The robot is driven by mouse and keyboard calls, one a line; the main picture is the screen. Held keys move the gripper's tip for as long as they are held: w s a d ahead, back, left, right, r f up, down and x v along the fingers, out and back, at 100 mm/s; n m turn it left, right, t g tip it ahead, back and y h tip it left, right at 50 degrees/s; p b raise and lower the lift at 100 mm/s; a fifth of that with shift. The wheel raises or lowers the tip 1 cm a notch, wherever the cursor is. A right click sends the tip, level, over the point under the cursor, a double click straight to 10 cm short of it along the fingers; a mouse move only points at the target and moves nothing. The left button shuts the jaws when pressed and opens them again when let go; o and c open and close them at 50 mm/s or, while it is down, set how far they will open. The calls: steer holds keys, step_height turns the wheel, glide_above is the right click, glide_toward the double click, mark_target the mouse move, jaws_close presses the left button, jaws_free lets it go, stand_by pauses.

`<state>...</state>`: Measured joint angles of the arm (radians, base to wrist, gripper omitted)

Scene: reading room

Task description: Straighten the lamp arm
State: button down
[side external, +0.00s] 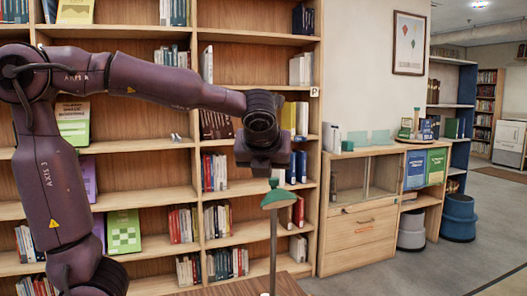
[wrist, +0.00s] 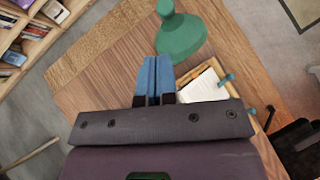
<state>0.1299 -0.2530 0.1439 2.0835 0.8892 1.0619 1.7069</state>
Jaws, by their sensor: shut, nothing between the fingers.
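The lamp has a green shade (side external: 279,198) on a thin upright stem (side external: 273,250) that comes up from the wooden table at the bottom of the side view. In the wrist view the green shade (wrist: 180,38) lies just beyond my fingertips, slightly right. My gripper (wrist: 157,60) has its two blue fingers together, with nothing between them. In the side view my wrist is directly above the shade, and the fingers are hard to make out there. I cannot tell whether the fingers touch the lamp. The lamp's base is hidden.
The wooden table (wrist: 110,65) has free room left of the lamp. A wooden tray with white paper (wrist: 203,87) lies right of my fingers. Tall bookshelves (side external: 160,212) stand behind, and a low cabinet (side external: 358,235) is at the right.

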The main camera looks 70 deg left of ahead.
steer(key=v, duration=0.5)
steer(key=shift+s+r, duration=0.1)
steer(key=shift+r, duration=0.3)
steer(key=s+d+f+n+h, duration=0.4)
steer(key=f+n, duration=0.1)
steer(key=n, duration=0.6)
steer(key=s+d+f+n+t+h, duration=0.1)
steer(key=s+d+f+n+h, duration=0.3)
steer(key=n, duration=0.8)
step_height(320, 180, down, 2)
steer(key=shift+s+d, duration=0.5)
steer(key=shift+d, duration=0.05)
